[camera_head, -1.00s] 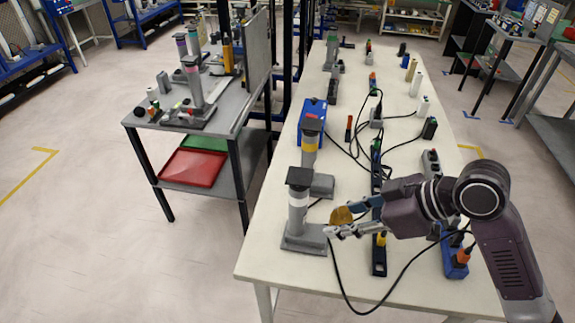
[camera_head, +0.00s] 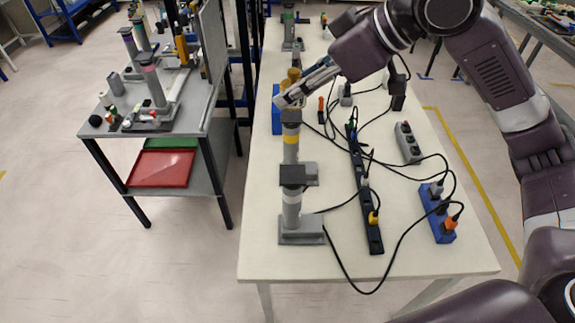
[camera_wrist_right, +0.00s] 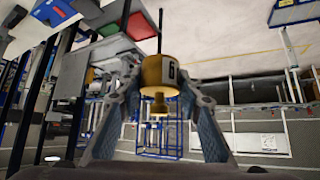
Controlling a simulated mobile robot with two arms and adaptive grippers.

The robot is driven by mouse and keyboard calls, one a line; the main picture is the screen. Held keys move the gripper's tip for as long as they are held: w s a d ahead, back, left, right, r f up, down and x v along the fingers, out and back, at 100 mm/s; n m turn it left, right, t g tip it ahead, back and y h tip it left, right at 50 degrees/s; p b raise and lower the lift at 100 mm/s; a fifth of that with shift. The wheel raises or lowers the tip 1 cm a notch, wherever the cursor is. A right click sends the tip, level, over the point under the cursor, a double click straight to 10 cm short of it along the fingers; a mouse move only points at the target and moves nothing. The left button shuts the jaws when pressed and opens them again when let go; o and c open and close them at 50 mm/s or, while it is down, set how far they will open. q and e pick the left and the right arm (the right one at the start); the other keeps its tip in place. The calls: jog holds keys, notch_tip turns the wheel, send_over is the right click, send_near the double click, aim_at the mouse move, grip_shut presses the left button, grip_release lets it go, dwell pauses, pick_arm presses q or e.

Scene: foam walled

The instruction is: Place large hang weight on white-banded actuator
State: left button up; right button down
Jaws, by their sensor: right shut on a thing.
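The white-banded actuator (camera_head: 291,206) stands upright on its grey base near the front left of the white table, with a dark square top. A yellow-banded actuator (camera_head: 291,150) stands just behind it. My right gripper (camera_head: 292,96) is shut on the brass hang weight (camera_head: 293,75). It appears just above the yellow-banded actuator's top in the head view; the true gap is unclear. In the right wrist view the brass weight (camera_wrist_right: 158,72) hangs between the two fingers, with a thin dark rod above it. My left gripper is not in view.
Black power strips (camera_head: 369,220), a blue socket block (camera_head: 437,212) and loose cables lie on the table's right half. A blue box (camera_head: 277,110) is behind the yellow-banded actuator. A grey side table (camera_head: 190,118) with more actuators and a red tray (camera_head: 162,168) stands left.

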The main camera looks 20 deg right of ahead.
send_over(294, 174)
notch_tip(294, 174, down, 6)
notch_tip(294, 174, down, 8)
jog(key=shift+f+p, duration=0.1)
jog(key=shift+p, duration=0.45)
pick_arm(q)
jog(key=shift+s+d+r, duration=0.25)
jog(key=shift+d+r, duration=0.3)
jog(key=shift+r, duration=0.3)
pick_arm(e)
jog(key=shift+f, duration=2.45)
jog(key=shift+f, duration=0.1)
jog(key=c, duration=1.4)
grip_release()
